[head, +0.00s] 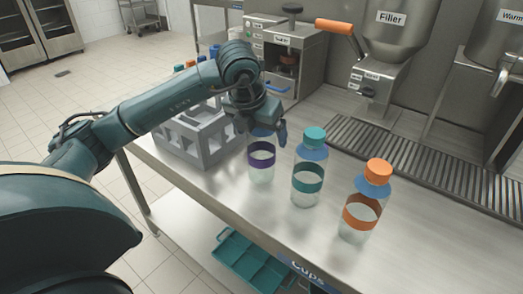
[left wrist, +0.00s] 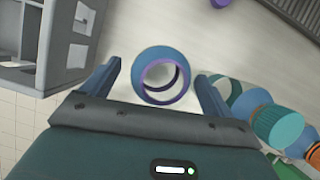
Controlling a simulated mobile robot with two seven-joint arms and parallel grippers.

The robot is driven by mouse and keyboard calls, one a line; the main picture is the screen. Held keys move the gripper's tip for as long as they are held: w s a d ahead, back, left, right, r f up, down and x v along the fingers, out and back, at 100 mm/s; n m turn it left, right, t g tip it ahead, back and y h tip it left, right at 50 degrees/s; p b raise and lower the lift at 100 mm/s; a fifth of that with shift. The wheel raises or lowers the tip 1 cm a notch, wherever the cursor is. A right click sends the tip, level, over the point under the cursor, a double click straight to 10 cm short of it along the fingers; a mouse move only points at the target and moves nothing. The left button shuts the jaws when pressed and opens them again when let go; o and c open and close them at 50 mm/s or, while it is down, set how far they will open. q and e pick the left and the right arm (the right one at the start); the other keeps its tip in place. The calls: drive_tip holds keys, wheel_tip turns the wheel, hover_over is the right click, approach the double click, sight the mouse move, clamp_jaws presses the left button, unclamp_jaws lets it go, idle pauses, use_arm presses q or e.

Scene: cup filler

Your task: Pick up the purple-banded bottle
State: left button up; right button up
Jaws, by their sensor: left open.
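The purple-banded bottle (head: 261,172) stands upright on the metal counter, clear with a purple band. Its top is hidden by my left gripper (head: 264,131) in the head view. In the left wrist view the bottle's round blue top (left wrist: 143,64) looks open, without a cap. It lies between the two spread fingers of my left gripper (left wrist: 158,88), with a gap on each side. The left gripper is open and points down over the bottle. My right gripper is in neither view.
A teal-banded bottle (head: 307,178) and an orange-banded bottle (head: 361,213), both capped, stand to the right. A grey crate (head: 187,150) is to the left. A small purple object (left wrist: 220,3) lies at the wrist view's top edge. Machines and a drain grate (head: 415,160) are behind.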

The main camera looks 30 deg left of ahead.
use_arm(q)
drive_tip(key=shift+c, duration=0.5)
drive_tip(key=c, duration=1.2)
drive_tip(key=shift+r, duration=0.15)
